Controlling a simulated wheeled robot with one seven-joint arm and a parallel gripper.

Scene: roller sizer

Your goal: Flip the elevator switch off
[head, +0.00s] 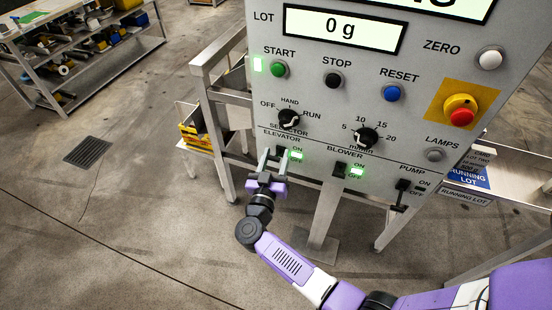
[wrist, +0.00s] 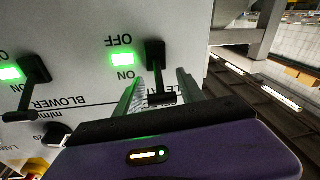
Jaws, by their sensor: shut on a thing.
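The elevator switch (head: 280,150) is a black lever on the grey control panel (head: 330,140), below the selector knob. My gripper (head: 273,156) is at the panel with a finger on each side of the lever. In the wrist view my gripper (wrist: 160,92) is shut on the lever. The contact itself is partly hidden.
The blower switch (head: 340,169) stands right of the elevator switch, its green lamp lit. The pump switch (head: 401,195) is farther right with its lever down. The selector knob (head: 289,119) is just above. Metal frame legs (head: 216,150) stand left; open floor lies left of my arm.

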